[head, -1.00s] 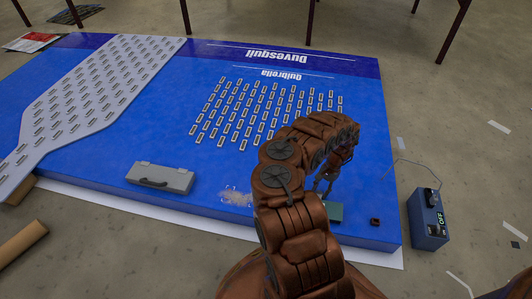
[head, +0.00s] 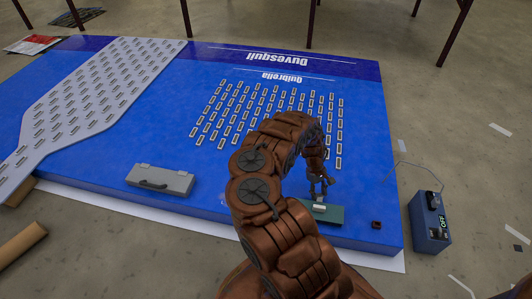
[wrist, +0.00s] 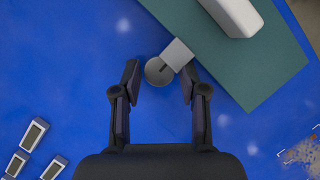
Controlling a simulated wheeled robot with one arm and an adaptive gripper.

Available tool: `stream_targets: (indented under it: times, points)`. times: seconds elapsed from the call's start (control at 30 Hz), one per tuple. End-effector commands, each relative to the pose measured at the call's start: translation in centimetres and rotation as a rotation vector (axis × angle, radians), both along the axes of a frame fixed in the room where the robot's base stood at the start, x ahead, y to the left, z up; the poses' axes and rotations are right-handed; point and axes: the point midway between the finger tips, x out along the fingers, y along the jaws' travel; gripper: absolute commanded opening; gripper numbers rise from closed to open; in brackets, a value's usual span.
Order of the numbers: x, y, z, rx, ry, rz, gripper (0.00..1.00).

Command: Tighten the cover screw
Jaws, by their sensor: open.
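A round grey disc with a dark slot, apparently the cover screw's head (wrist: 154,74), shows in the wrist view. It lies beside a small light grey square piece (wrist: 178,54) at the edge of a green plate (wrist: 262,72). My gripper (wrist: 160,68) is open, with one finger on each side of the disc in the picture. I cannot tell its height above it or whether it touches. In the head view my gripper (head: 318,192) points down by the green plate (head: 334,215). The screw cannot be made out there.
The blue lightbox panel (head: 110,205) carries rows of small LED modules. A grey case (head: 160,180) lies on its front left. A small dark red block (head: 376,225) is right of the plate. A blue switch box reading OFF (head: 430,222) stands on the floor. A white long piece (wrist: 234,14) lies on the plate.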

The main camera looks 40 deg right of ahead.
Motion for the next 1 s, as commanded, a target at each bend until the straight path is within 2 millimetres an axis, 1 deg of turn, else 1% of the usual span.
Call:
stream_targets:
  times: [0.03,0.1,0.47,1.0]
  points:
    - [0.3,0.0,0.9,0.000,-0.002,0.010,0.43]
    - [0.9,-0.2,2.1,-0.002,-0.005,0.004,0.43]
    - [3.0,-0.5,7.5,-0.004,-0.004,-0.001,0.43]
    - [8.5,4.8,11.4,0.078,-0.078,0.016,0.43]
